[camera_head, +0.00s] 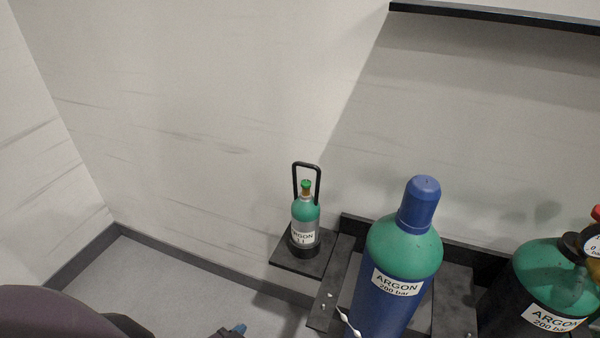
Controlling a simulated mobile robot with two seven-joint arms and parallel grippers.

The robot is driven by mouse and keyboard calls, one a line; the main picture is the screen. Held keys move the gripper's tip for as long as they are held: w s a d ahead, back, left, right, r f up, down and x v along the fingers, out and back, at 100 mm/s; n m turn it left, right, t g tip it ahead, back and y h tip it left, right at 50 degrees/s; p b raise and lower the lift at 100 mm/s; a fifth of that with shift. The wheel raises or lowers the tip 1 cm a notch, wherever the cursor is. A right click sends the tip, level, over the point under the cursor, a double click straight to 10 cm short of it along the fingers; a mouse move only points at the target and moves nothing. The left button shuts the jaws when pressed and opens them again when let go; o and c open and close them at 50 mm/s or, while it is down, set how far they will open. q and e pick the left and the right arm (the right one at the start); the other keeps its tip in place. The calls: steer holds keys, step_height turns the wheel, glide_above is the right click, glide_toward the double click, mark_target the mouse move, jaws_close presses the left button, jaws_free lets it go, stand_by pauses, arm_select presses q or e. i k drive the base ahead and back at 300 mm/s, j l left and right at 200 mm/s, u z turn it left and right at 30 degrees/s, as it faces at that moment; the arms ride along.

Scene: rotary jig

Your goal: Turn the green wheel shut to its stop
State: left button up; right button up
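The green wheel (306,184) is a small green knob on the brass valve at the top of a small green and grey argon bottle (306,211). The bottle stands upright on a dark shelf plate (287,255), under a black hoop handle (305,165). My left arm comes in at the lower left. My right gripper is not in view.
A large blue and green argon cylinder (405,250) with a blue cap stands right of the small bottle. Another green and black cylinder (548,280) with a gauge (592,245) is at the right edge. A wall is behind; floor left of the bottle is clear.

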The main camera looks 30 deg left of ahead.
mark_target(306, 184)
steer(key=i+j, duration=0.15)
steer(key=j, duration=0.15)
steer(key=i+j+z, duration=0.1)
steer(key=j, duration=0.25)
steer(key=i+j, duration=0.15)
steer(key=j, duration=0.15)
steer(key=i+j+z, duration=0.1)
steer(key=j, duration=0.25)
